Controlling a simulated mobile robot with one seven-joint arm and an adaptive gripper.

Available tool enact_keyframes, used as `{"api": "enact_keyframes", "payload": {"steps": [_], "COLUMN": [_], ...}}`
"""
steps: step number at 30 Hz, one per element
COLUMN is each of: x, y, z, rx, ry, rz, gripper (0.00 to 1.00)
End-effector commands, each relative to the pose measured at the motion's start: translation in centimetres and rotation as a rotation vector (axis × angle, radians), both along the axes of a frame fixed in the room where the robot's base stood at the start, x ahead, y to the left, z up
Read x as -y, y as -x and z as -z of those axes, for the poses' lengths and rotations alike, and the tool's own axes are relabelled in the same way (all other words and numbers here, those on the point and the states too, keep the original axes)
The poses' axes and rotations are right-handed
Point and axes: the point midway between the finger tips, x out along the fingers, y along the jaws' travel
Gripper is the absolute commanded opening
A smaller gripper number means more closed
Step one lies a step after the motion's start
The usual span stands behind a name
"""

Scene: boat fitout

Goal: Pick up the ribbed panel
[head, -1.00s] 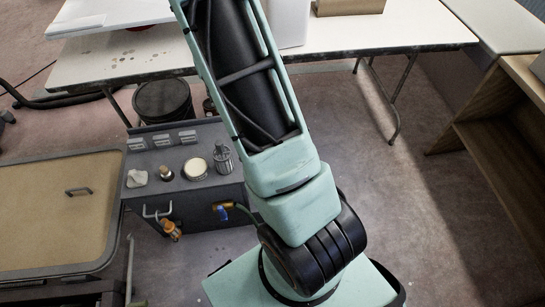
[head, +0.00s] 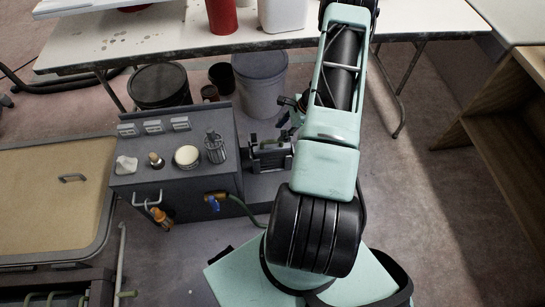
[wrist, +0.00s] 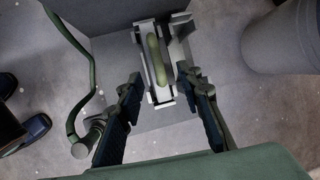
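A small pale grey piece with a green bar handle (wrist: 152,62) lies between my fingers in the wrist view. It seems to be the ribbed panel; its ribs are hard to make out. In the head view, the grey piece (head: 271,158) is low beside the dark grey cabinet, partly hidden by my arm. My gripper (wrist: 160,76) is open, one finger on each side of the handle, with gaps to both. In the head view my gripper is mostly hidden behind my arm.
The dark grey cabinet (head: 185,185) carries several small fittings on top; a green hose (wrist: 84,75) runs beside the panel. A grey bin (head: 262,85) stands behind, under the white table (head: 120,45). Floor to the right is open.

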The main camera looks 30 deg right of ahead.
Motion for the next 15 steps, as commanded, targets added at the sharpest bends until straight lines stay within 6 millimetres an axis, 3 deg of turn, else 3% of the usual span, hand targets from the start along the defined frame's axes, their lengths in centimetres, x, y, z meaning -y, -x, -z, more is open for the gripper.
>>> {"api": "enact_keyframes", "payload": {"steps": [6, 15], "x": [-1.0, -1.8], "y": [-1.1, -1.8], "z": [3.3, 5.1], "rx": [-0.001, -0.001], "ry": [0.000, 0.001], "rz": [-0.003, -0.004], "gripper": [0.33, 0.33]}}
